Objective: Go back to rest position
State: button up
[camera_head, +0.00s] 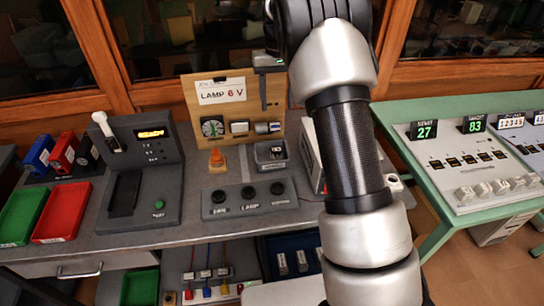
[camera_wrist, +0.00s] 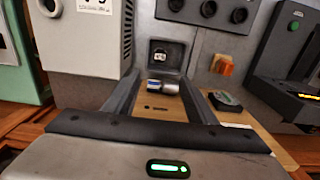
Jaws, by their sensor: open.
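My gripper (camera_head: 264,98) hangs in front of the upright wooden lamp board (camera_head: 188,92) in the head view, partly covering it. In the wrist view my gripper (camera_wrist: 158,92) is open, its two dark fingers spread apart with nothing held. A metal cylinder (camera_wrist: 168,88) on the board shows between the fingers, and a small dark socket unit (camera_wrist: 166,52) stands beyond. I cannot tell whether either finger touches anything. My arm reaches up through the middle of the head view and hides part of the bench.
The grey bench (camera_head: 150,238) carries a console with a lit display (camera_head: 152,133), a three-knob box (camera_head: 249,198), an orange piece (camera_head: 216,160), and red (camera_head: 62,211) and green (camera_head: 22,215) trays. A green table (camera_head: 438,232) with counters stands right. A pale box (camera_wrist: 85,45) is close left of the fingers.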

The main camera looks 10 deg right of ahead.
jog(key=shift+r, duration=0.75)
jog(key=s+r+t+p, duration=0.3)
jog(key=s+r+p, duration=0.1)
jog(key=s+r, duration=1.35)
jog(key=s+r+t+p, duration=0.1)
jog(key=s+t+p, duration=0.1)
jog(key=s, duration=1.6)
jog(key=shift+s+t+p, duration=0.25)
jog(key=shift+t+p, duration=0.05)
jog(key=shift+p, duration=0.3)
jog(key=shift+a, duration=0.1)
